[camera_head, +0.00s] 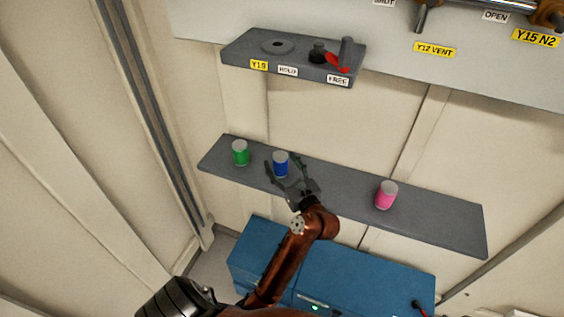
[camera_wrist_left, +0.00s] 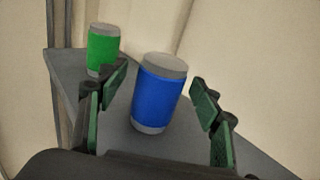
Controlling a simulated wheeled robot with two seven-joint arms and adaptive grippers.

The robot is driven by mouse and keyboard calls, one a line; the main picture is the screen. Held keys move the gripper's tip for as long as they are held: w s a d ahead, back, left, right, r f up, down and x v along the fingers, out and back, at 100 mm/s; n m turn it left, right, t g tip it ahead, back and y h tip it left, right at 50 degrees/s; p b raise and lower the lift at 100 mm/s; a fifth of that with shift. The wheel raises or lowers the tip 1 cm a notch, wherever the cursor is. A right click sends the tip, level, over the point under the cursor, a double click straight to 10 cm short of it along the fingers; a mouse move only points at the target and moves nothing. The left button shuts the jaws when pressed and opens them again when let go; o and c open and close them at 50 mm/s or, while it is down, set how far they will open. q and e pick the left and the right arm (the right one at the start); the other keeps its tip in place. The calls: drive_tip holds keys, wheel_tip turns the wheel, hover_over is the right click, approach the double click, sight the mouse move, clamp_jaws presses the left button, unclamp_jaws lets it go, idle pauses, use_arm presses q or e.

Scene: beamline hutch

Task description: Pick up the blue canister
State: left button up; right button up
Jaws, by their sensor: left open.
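The blue canister (camera_head: 281,164) stands upright on the grey shelf (camera_head: 335,190), between a green canister and a pink one. My left gripper (camera_head: 284,173) is open in front of it, with its fingers reaching toward the canister's sides. In the left wrist view the blue canister (camera_wrist_left: 160,92), with grey lid and base, appears between the two open fingers (camera_wrist_left: 158,97), with gaps on both sides. I cannot tell whether the fingertips are level with it in depth. My right gripper is not in view.
A green canister (camera_head: 240,153) stands left of the blue one, near the left finger in the wrist view (camera_wrist_left: 103,48). A pink canister (camera_head: 386,195) stands farther right. An upper shelf (camera_head: 240,48) is above, and a blue cabinet (camera_head: 350,268) below. The shelf between blue and pink is clear.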

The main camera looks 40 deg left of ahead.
use_arm(q)
drive_tip(key=shift+x, duration=0.8)
drive_tip(key=shift+s, duration=0.15)
drive_tip(key=shift+d, duration=0.1)
drive_tip(key=shift+c, duration=0.2)
drive_tip(key=shift+c, duration=1)
drive_tip(key=c, duration=1.2)
wheel_tip(320, 180, up, 10)
drive_tip(key=shift+r+p, duration=0.1)
drive_tip(key=shift+p, duration=0.35)
